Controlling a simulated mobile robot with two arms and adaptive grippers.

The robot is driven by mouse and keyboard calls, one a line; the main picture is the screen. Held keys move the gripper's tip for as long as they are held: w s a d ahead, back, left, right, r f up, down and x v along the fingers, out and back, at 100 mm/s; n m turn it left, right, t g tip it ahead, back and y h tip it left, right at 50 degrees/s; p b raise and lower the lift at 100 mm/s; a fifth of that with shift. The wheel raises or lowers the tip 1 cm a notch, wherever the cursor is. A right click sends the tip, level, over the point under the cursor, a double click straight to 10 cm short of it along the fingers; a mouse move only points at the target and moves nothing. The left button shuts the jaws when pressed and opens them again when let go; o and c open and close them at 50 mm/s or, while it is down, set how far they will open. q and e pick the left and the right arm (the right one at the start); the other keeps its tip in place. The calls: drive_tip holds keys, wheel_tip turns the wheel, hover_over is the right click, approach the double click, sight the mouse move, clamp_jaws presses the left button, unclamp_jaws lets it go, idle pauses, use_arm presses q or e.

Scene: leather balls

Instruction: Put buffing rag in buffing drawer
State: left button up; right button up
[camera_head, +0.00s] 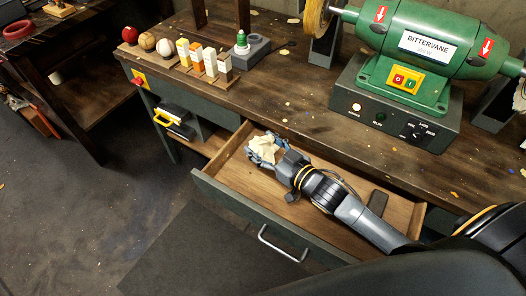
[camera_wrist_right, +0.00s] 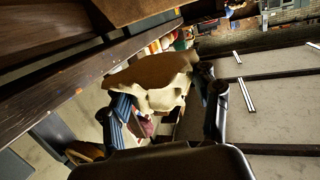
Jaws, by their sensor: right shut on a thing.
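The buffing rag (camera_head: 263,146) is a crumpled cream cloth. It also shows in the right wrist view (camera_wrist_right: 150,76), bunched between the two fingers. My right gripper (camera_head: 267,153) is shut on it, and the fingers show at either side of the cloth in the wrist view (camera_wrist_right: 168,112). The drawer (camera_head: 225,206) under the bench is pulled open, with a grey front, a metal handle and a wooden inside. The gripper and rag are over the drawer's back left part; I cannot tell whether the rag touches its bottom. My left gripper is not in view.
A dark block (camera_head: 377,202) lies in the drawer's right part, beside my arm. On the bench (camera_head: 290,90) stand a green buffing machine (camera_head: 430,35), several balls and a row of coloured bars (camera_head: 203,60). A shelf to the left holds a yellow-handled item (camera_head: 172,120).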

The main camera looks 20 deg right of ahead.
drive_tip(key=shift+w+d+f, duration=0.15)
drive_tip(key=shift+w+f, duration=0.45)
drive_tip(key=shift+f, duration=0.1)
drive_tip(key=f, duration=0.3)
drive_tip(key=shift+w, duration=0.25)
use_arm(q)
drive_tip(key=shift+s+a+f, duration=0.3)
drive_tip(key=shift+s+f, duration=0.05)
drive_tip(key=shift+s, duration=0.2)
use_arm(e)
drive_tip(key=shift+f, duration=0.35)
use_arm(q)
drive_tip(key=shift+b, duration=0.3)
use_arm(e)
drive_tip(key=shift+f, duration=0.15)
